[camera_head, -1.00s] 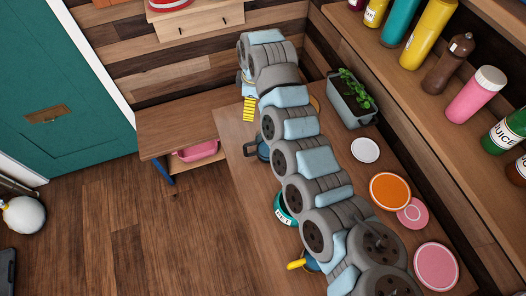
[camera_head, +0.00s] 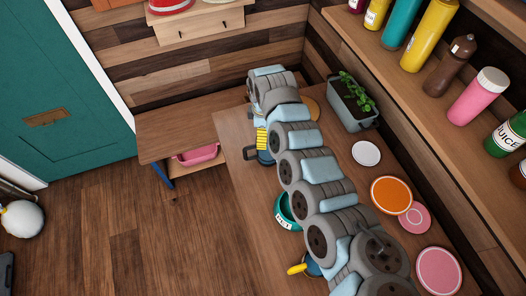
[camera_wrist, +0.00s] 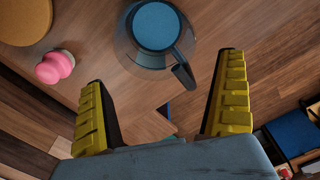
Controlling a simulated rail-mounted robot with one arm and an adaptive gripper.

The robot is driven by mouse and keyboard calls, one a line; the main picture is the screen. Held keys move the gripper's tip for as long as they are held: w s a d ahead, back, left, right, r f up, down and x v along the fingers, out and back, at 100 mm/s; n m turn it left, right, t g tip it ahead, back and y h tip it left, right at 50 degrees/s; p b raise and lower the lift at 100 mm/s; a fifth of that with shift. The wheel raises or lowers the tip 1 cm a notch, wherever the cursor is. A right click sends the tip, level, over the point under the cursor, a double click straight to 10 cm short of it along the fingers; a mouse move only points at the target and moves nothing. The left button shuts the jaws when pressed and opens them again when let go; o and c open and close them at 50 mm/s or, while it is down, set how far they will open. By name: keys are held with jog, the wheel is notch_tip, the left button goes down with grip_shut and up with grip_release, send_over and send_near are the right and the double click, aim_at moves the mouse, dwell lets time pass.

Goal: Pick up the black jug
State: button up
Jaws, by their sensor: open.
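The jug (camera_wrist: 143,59) is in the wrist view at top centre. It has a see-through dark body, a round blue top and a black handle pointing down-right. My gripper (camera_wrist: 164,82) is open, with yellow-padded fingers apart. The handle end lies in the gap between the fingers in the picture, nearer the right one; I see no contact. In the head view the jug's black handle (camera_head: 250,153) shows on the counter, with most of its body hidden by my gripper (camera_head: 262,140).
A pink knob-like item (camera_wrist: 54,66) and a round tan board (camera_wrist: 25,20) lie left of the jug. The counter also holds a planter (camera_head: 352,108), a white disc (camera_head: 366,153), an orange plate (camera_head: 391,195) and a teal bowl (camera_head: 284,212). A bottle shelf (camera_head: 400,85) runs along the right.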

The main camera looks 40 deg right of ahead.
aim_at(262, 151)
jog(key=shift+f+b, duration=0.4)
jog(key=shift+f, duration=2.55)
jog(key=c, duration=1)
